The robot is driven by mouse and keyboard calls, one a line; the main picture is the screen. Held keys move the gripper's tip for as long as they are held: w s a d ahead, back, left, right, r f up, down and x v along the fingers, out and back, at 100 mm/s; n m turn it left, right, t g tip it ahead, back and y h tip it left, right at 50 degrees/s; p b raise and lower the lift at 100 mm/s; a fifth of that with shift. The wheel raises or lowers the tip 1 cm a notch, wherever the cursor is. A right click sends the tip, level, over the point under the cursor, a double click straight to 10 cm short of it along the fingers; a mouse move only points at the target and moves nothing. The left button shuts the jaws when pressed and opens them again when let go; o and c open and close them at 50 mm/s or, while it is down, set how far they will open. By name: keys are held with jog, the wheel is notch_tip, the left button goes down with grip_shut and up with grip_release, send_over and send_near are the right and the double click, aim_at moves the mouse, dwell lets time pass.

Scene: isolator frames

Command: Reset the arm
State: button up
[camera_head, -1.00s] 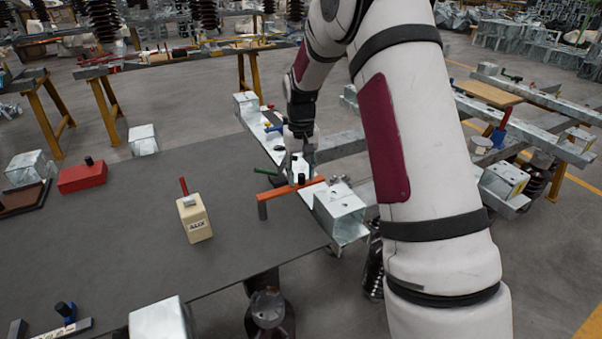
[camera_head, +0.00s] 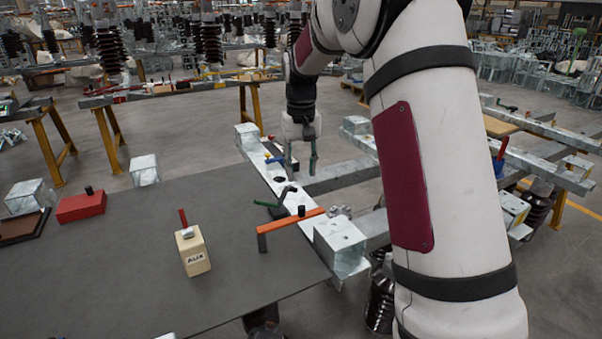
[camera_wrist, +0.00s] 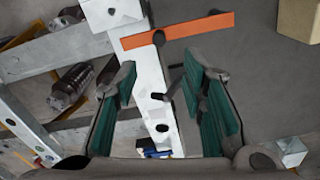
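My gripper (camera_head: 301,166) hangs above the long metal beam (camera_head: 312,230) at the right edge of the dark table. In the wrist view my gripper (camera_wrist: 162,75) is open, its two green-padded fingers apart with nothing held between them. An orange bar (camera_head: 285,222) with a black knob lies across the near part of the beam. A dark piece with a green handle (camera_head: 267,203) sits on the beam below my gripper. The orange bar also shows ahead of the fingers in the wrist view (camera_wrist: 195,27).
The dark table (camera_head: 130,255) holds a cream box (camera_head: 194,252) with a red stick and a red box (camera_head: 80,206). A metal block (camera_head: 341,244) stands at the beam's near end. Metal frames (camera_head: 345,176) extend right of the beam. The table's middle is mostly clear.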

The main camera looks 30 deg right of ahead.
dwell(0.4)
jog(key=s+a+r+n+t+p, duration=0.1)
jog(key=s+a+r, duration=0.2)
jog(key=s+r, duration=0.45)
jog(key=s+a+r+t+p, duration=0.1)
jog(key=s+a+r+p, duration=0.1)
jog(key=s+a+r, duration=0.35)
jog(key=s+a+n+t+p, duration=0.1)
jog(key=s+a+t+p, duration=0.1)
jog(key=s, duration=2.2)
jog(key=shift+s+a+r+n+p, duration=0.3)
jog(key=shift+a+n+p, duration=0.1)
jog(key=shift+a, duration=0.15)
